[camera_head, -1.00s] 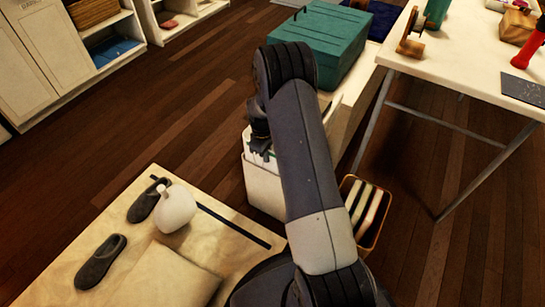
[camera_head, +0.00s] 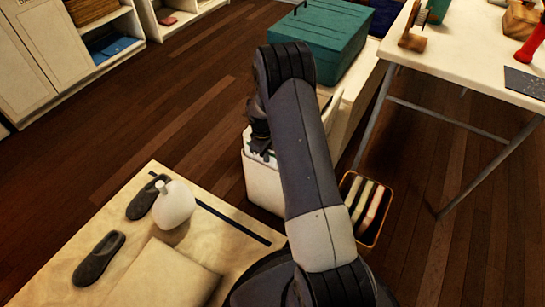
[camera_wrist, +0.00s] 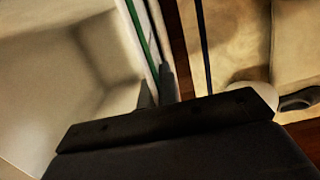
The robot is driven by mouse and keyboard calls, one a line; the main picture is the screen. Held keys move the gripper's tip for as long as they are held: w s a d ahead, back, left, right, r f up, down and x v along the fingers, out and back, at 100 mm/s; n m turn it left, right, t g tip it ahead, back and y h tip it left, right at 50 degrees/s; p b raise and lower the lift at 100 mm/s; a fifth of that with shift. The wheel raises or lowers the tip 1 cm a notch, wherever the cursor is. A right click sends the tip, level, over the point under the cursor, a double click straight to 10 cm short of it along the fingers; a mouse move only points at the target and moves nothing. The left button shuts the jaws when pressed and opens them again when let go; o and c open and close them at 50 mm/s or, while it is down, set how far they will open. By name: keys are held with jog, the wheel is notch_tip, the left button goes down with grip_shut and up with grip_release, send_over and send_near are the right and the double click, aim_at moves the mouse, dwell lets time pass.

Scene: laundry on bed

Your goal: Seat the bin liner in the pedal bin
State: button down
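The white pedal bin (camera_head: 262,188) stands on the floor left of my arm in the head view, its top partly hidden by my gripper. In the wrist view I look into a pale open interior (camera_wrist: 50,70); I cannot tell whether this surface is liner or bin. A thin green strip (camera_wrist: 141,35) runs along its edge between pale bands. My gripper (camera_head: 262,152) is at the bin's top, pointing down. In the wrist view its two fingers (camera_wrist: 158,90) are close together beside this edge. Whether they are shut on it is unclear.
A low wooden platform (camera_head: 215,262) with slippers (camera_head: 98,258), a white bottle (camera_head: 174,205) and a cushion (camera_head: 165,275) lies left. A teal box (camera_head: 318,42) and white table (camera_head: 465,60) are behind. Floor at left is clear.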

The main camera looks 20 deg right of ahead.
jog(key=shift+f+b, duration=0.8)
jog(key=shift+f, duration=0.55)
jog(key=c, duration=1.6)
grip_release()
jog(key=r+p, duration=0.1)
jog(key=r, duration=0.2)
jog(key=r+p, duration=0.1)
jog(key=r, duration=0.3)
jog(key=s+r+p, duration=0.1)
jog(key=r, duration=0.3)
jog(key=shift+d+p, duration=0.3)
jog(key=shift+d, duration=0.1)
jog(key=shift+f, duration=0.15)
jog(key=shift+w+a+f+b, duration=0.15)
jog(key=shift+f+b, duration=0.3)
jog(key=shift+f, duration=1.15)
jog(key=shift+w+a+f+b, duration=0.15)
jog(key=shift+f+b, duration=0.35)
jog(key=shift+f, duration=1.05)
jog(key=shift+w+a+f+b, duration=0.15)
jog(key=shift+f+b, duration=0.3)
jog(key=shift+f, duration=1.15)
